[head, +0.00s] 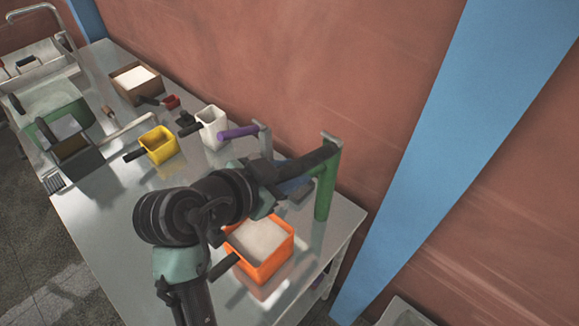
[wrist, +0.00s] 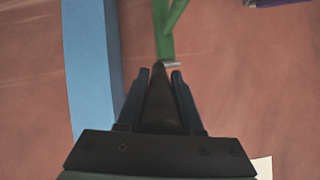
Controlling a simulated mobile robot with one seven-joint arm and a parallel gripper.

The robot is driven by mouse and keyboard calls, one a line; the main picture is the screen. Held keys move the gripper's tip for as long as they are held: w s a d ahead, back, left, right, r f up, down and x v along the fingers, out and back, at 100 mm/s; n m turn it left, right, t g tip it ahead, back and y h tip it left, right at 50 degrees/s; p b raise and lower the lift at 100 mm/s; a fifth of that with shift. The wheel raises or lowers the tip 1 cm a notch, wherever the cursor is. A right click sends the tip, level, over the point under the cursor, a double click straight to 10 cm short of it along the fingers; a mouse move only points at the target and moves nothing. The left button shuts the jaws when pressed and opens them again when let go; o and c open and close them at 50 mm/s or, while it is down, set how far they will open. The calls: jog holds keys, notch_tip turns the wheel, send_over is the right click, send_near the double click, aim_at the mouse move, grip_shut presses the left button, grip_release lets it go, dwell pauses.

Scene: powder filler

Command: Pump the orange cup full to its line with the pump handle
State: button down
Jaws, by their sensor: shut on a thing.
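The orange cup (head: 287,255) stands near the right end of the table, with white powder in it close to its rim and a dark handle toward the front left. Its fill line cannot be made out. A green pump post (head: 325,190) stands behind and right of the cup. The dark pump handle (head: 313,160) runs left from the post's top. My gripper (head: 278,178) is shut on this handle above and behind the cup. In the wrist view, the handle (wrist: 158,100) lies between my gripper's blue fingers (wrist: 160,72). My arm hides part of the pump.
A white cup (head: 212,128), a yellow cup (head: 160,146) and a purple handle (head: 238,132) are to the left.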

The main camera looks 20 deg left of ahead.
jog(key=shift+r, duration=0.2)
jog(key=c, duration=0.6)
grip_release()
jog(key=b+v, duration=0.3)
jog(key=v, duration=0.9)
jog(key=shift+s+a+r, duration=0.1)
jog(key=shift+s+a, duration=0.05)
jog(key=shift+s, duration=0.25)
